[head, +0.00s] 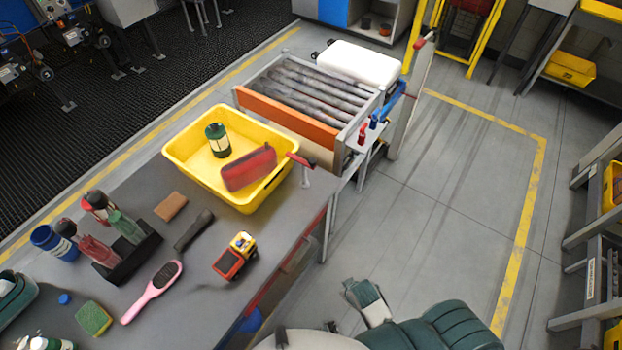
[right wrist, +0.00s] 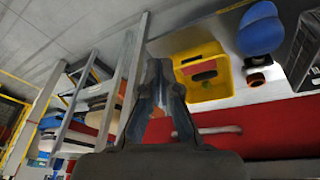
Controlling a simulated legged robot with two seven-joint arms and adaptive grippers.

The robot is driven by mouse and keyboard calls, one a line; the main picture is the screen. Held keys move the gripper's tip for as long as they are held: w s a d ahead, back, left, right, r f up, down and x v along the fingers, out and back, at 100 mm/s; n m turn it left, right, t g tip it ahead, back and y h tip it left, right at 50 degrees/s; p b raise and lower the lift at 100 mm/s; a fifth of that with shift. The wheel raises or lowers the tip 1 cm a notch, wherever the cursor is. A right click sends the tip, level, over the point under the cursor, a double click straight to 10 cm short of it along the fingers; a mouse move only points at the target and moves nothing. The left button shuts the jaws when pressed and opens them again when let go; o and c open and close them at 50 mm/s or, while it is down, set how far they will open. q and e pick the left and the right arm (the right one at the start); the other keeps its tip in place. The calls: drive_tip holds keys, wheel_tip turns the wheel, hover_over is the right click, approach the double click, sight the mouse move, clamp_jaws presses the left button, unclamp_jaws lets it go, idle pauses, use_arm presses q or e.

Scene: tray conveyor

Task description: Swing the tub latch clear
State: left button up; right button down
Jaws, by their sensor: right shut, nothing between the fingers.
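The yellow tub (head: 253,198) sits on the grey bench, close to the roller conveyor. The tub latch (head: 300,160) is a red bar on a short grey post at the tub's right corner. Its inner end appears to lie at the tub's rim; contact cannot be told. A green can (head: 217,140) and a red pouch (head: 249,168) are in the tub. My right gripper (head: 362,290) is off the bench's right side, over the floor, well apart from the latch. In the right wrist view its fingers (right wrist: 162,75) are shut and empty. My left gripper is out of view.
The roller conveyor (head: 267,112) with an orange end board stands beyond the tub. A toy truck (head: 235,256), a pink brush (head: 152,291), a dark-handled tool (head: 194,231) and a bottle caddy (head: 128,258) are on the bench. The floor (head: 430,220) right of the bench is clear.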

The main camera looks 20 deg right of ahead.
drive_tip(key=w+d+r+n+t+h, duration=0.2)
drive_tip(key=w+r+n+t+h, duration=0.3)
drive_tip(key=w+r, duration=0.7)
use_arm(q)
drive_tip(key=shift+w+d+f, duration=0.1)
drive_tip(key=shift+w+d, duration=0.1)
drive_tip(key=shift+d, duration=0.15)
use_arm(e)
drive_tip(key=w+a+r+n+t+y, duration=0.3)
drive_tip(key=w+a+r+n+t, duration=0.5)
drive_tip(key=r+n+t, duration=0.1)
drive_tip(key=shift+w, duration=0.2)
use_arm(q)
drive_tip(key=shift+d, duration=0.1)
use_arm(e)
drive_tip(key=shift+r, duration=0.15)
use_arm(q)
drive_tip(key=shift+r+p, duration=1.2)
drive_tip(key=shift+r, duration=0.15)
use_arm(e)
drive_tip(key=w+d, duration=0.4)
drive_tip(key=w, duration=0.8)
drive_tip(key=shift+w+d, duration=0.2)
